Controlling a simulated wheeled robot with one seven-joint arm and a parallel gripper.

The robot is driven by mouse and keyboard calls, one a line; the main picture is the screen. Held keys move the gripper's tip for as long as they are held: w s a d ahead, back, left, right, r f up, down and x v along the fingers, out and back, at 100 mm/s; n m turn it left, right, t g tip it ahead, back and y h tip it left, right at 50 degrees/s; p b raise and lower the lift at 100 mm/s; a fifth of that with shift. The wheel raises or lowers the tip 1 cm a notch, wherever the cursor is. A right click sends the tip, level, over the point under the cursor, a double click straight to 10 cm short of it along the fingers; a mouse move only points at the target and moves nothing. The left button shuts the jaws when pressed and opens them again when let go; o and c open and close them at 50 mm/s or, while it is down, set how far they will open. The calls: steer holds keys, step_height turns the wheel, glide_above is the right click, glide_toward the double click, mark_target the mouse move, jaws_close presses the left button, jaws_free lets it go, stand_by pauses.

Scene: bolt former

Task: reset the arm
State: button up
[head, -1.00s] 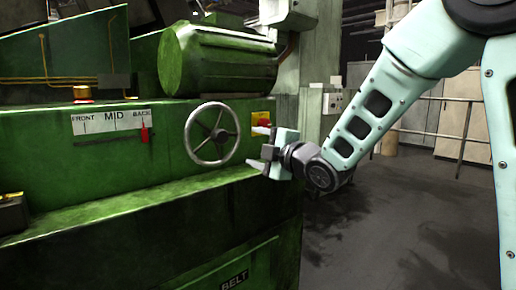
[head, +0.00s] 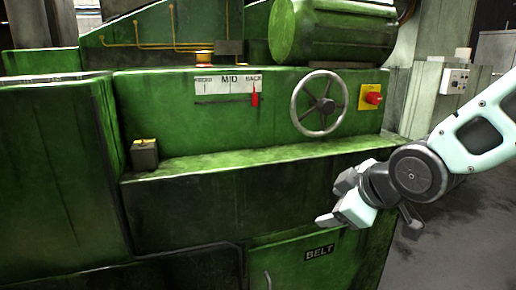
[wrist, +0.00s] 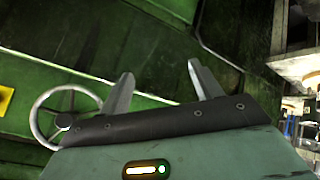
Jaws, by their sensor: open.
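My gripper (head: 338,203) is in front of the green machine (head: 220,215), below and to the right of the handwheel (head: 320,104). In the wrist view its two fingers (wrist: 160,82) stand apart with nothing between them. My arm comes in from the right of the head view and is bent at the wrist. The handwheel also shows at the left of the wrist view (wrist: 64,120), beside the gripper and apart from it.
A scale marked FRONT, MID, BACK (head: 222,86) has its red pointer (head: 255,95) at BACK. A red switch on a yellow plate (head: 372,97) is right of the wheel. A small dark box (head: 145,156) sits on the ledge. Floor (head: 470,220) is open at right.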

steer(key=s+a+f+m+g+h+p, duration=0.15)
steer(key=s+g, duration=0.25)
steer(key=s, duration=0.8)
steer(key=s+f+m+g+h, duration=0.25)
steer(key=s+g, duration=0.25)
steer(key=s, duration=0.6)
step_height(320, 180, up, 20)
steer(key=p, duration=2.1)
steer(key=shift+r+t+y, duration=0.25)
steer(key=shift+t+y, duration=0.05)
steer(key=shift+y, duration=0.1)
